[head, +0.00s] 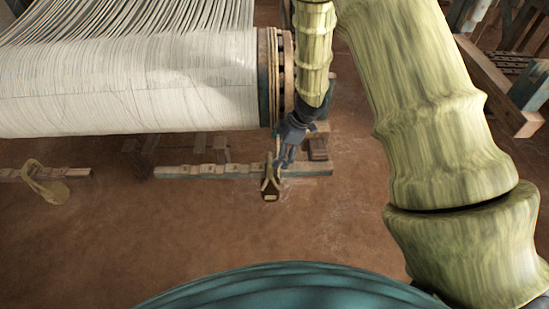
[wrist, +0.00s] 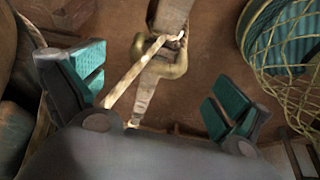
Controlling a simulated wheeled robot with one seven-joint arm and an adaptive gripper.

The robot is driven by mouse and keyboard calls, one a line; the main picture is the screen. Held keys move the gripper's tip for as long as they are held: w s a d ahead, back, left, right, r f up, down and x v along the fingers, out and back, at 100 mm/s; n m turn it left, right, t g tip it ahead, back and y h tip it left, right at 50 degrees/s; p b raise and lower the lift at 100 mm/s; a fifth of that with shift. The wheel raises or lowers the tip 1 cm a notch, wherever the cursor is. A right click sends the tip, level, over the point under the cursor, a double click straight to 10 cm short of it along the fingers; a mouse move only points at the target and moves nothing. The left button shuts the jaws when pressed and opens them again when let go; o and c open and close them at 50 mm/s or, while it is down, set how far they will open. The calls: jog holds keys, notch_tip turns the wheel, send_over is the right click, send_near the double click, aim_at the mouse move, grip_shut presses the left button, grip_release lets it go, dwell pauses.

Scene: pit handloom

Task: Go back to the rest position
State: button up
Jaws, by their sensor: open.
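My gripper (head: 286,158) is low in the head view, by the right end of the large white warp roll (head: 130,85). In the wrist view its two teal-padded fingers (wrist: 155,92) are spread wide apart. A pale cord (wrist: 133,72) runs through the space between them and nothing is gripped. A small dark weight with a pale loop (head: 270,190) is just below the fingertips in the head view. I cannot tell whether the fingers touch the cord.
A low notched wooden rail (head: 200,171) lies behind the gripper. A tan looped strap (head: 42,180) is at the left. A wooden frame (head: 505,85) stands at the upper right. Bare brown floor (head: 190,235) is open in front.

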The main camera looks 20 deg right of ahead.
jog(key=w+v, duration=0.1)
jog(key=v, duration=0.5)
jog(key=s+a+f+m+t, duration=0.1)
jog(key=s+a+f+m, duration=0.1)
jog(key=s+f+m, duration=0.35)
jog(key=s+a+f+m, duration=0.3)
jog(key=s+f, duration=0.6)
jog(key=s+d+f+m+g+h, duration=0.1)
jog(key=s+d+f+m+h, duration=0.1)
jog(key=s, duration=0.8)
jog(key=s+d+f+m+g+h+p, duration=0.1)
jog(key=s+f+m, duration=0.3)
jog(key=s, duration=0.7)
jog(key=shift+s+d+f+m+h, duration=0.35)
jog(key=shift+d+f+h, duration=0.15)
jog(key=shift+d+h, duration=0.1)
jog(key=shift+w+a, duration=0.1)
